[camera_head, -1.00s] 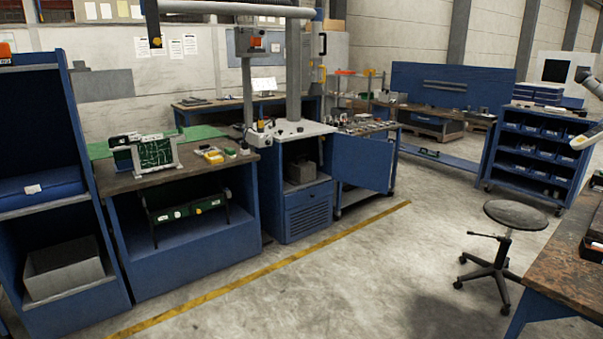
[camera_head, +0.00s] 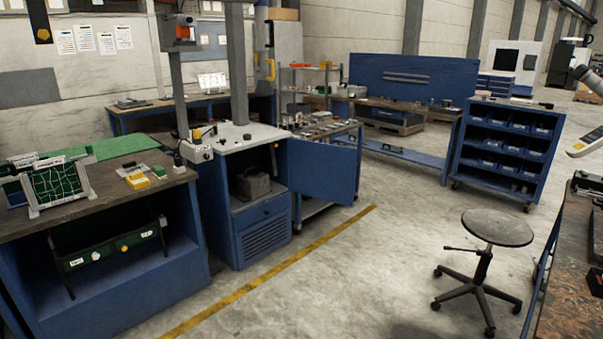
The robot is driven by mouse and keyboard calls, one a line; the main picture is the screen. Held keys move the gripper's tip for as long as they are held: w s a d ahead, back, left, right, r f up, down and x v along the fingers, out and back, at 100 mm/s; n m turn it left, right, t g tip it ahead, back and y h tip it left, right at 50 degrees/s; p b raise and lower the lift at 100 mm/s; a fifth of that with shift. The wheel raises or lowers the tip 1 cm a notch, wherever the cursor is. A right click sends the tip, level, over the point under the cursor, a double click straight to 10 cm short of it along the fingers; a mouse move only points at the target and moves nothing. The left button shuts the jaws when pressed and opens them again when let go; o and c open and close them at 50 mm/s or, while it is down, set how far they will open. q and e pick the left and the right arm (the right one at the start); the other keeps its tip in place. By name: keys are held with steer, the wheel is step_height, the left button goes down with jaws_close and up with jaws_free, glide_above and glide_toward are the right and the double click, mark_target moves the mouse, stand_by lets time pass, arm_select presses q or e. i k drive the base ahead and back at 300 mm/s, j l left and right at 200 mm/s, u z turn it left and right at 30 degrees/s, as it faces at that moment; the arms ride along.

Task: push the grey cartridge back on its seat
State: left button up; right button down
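A dark grey block (camera_head: 250,183), which may be the grey cartridge, sits on a shelf inside the open blue cabinet (camera_head: 262,212). The cabinet's door (camera_head: 322,172) stands open to the right. From here I cannot tell how the block sits relative to any seat. Neither of my grippers shows.
A yellow floor line (camera_head: 270,270) runs in front of the cabinet. A stool (camera_head: 497,228) stands right of centre, near a wooden-topped bench (camera_head: 570,270). A blue bin rack (camera_head: 508,150) stands behind. The concrete floor between cabinet and stool is clear.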

mark_target(251, 183)
steer(key=i, duration=2.25)
